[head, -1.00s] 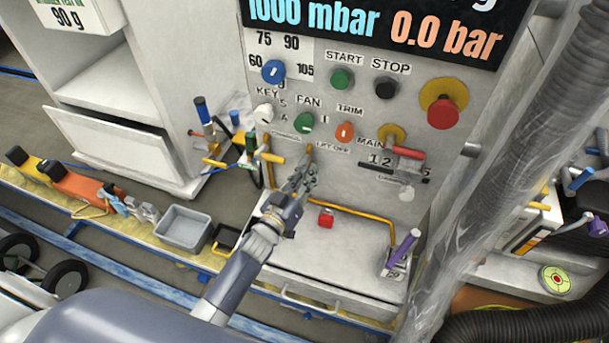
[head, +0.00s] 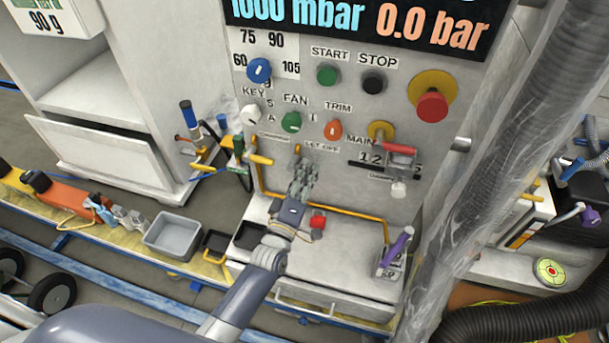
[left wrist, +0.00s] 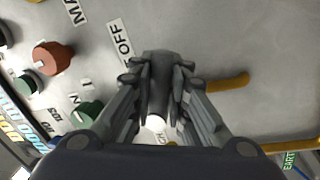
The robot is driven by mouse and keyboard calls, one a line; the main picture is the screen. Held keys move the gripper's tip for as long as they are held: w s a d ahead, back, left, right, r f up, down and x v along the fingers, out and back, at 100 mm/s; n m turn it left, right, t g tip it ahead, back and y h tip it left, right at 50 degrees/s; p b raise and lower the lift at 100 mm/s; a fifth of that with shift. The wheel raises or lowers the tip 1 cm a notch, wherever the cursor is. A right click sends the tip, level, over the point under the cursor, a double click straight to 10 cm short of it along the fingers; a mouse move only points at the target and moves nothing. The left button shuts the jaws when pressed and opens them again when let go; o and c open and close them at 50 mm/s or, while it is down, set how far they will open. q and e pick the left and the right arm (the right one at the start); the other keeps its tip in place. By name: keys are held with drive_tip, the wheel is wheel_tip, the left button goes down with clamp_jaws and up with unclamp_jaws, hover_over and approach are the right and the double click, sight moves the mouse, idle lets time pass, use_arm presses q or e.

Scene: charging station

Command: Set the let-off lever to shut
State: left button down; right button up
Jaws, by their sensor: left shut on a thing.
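The let-off lever (head: 298,150) is a small yellow-orange handle on the grey panel, beside the LET OFF label (head: 322,148). My left gripper (head: 304,168) reaches up to it from below, and its fingers are closed around it. In the left wrist view the closed fingers (left wrist: 160,85) hide part of the lever, and a yellow bar (left wrist: 230,82) comes out beside them. The exact angle of the lever is hard to tell. My right gripper is not in view.
A yellow lever (head: 260,159) sits left on the panel, with yellow pipe below. The orange trim knob (head: 333,130) and green fan knob (head: 291,121) are just above.

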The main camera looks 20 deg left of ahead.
use_arm(q)
drive_tip(key=shift+s+d+r+n+y+b, duration=0.1)
drive_tip(key=shift+r+n+y, duration=0.1)
drive_tip(key=shift+n, duration=0.65)
drive_tip(key=shift+r+n+y+b, duration=0.1)
drive_tip(key=shift+n+y+b, duration=0.1)
drive_tip(key=shift+n, duration=0.7)
drive_tip(key=shift+s+d+r+n+y+b, duration=0.1)
drive_tip(key=shift+n+y, duration=0.1)
drive_tip(key=shift+n, duration=0.65)
drive_tip(key=c, duration=1.7)
unclamp_jaws()
drive_tip(key=shift+o, duration=0.7)
drive_tip(key=shift+a+r, duration=0.1)
drive_tip(key=shift+r, duration=0.15)
drive_tip(key=s+f, duration=0.2)
drive_tip(key=s, duration=0.9)
drive_tip(key=shift+s+a+f, duration=0.15)
drive_tip(key=shift+s+f, duration=0.05)
drive_tip(key=shift+s, duration=0.15)
